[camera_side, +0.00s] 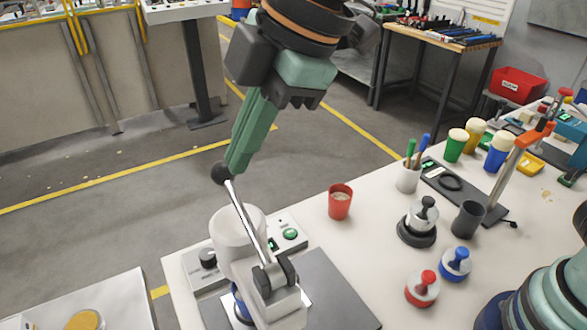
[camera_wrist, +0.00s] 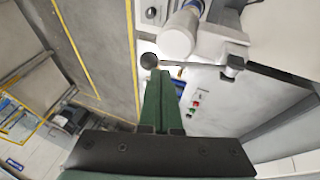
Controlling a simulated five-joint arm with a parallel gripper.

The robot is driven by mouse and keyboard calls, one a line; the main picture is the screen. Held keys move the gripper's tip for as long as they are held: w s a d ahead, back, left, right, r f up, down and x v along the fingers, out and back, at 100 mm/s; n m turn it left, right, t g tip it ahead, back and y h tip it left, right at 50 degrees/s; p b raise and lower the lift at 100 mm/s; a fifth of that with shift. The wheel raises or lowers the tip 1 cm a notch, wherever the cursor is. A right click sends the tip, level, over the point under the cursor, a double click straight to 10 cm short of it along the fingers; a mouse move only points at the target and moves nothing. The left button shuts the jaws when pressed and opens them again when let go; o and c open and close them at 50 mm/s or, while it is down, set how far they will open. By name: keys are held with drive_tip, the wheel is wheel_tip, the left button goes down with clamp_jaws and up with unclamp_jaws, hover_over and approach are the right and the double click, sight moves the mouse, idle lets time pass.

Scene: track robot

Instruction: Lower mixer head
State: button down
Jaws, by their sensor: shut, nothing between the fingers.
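The mixer (camera_side: 235,230) stands at the front of the white table. It has a white rounded head and a grey base with a dark dial and a green button. A metal lever (camera_side: 243,216) rises from a dark pivot on the mixer, tilted up and left, and ends in a black ball knob (camera_side: 221,173). My gripper (camera_side: 236,168) is shut and empty, its green fingertips right beside the knob. In the wrist view the fingertips (camera_wrist: 158,76) lie just below the knob (camera_wrist: 149,61); I cannot tell whether they touch. The mixer (camera_wrist: 178,35) also shows there.
A red cup (camera_side: 340,202) stands right of the mixer. Farther right are a pen cup (camera_side: 408,178), a dark cup (camera_side: 468,219), and knobbed weights, one red (camera_side: 422,288) and one blue (camera_side: 455,263). The space left of the lever is open above the floor.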

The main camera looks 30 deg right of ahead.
drive_tip(key=shift+w+a+f, duration=0.15)
drive_tip(key=shift+w+f, duration=0.4)
drive_tip(key=shift+f, duration=0.1)
drive_tip(key=f, duration=0.1)
drive_tip(key=w+f, duration=0.2)
drive_tip(key=f, duration=0.1)
drive_tip(key=shift+w, duration=0.1)
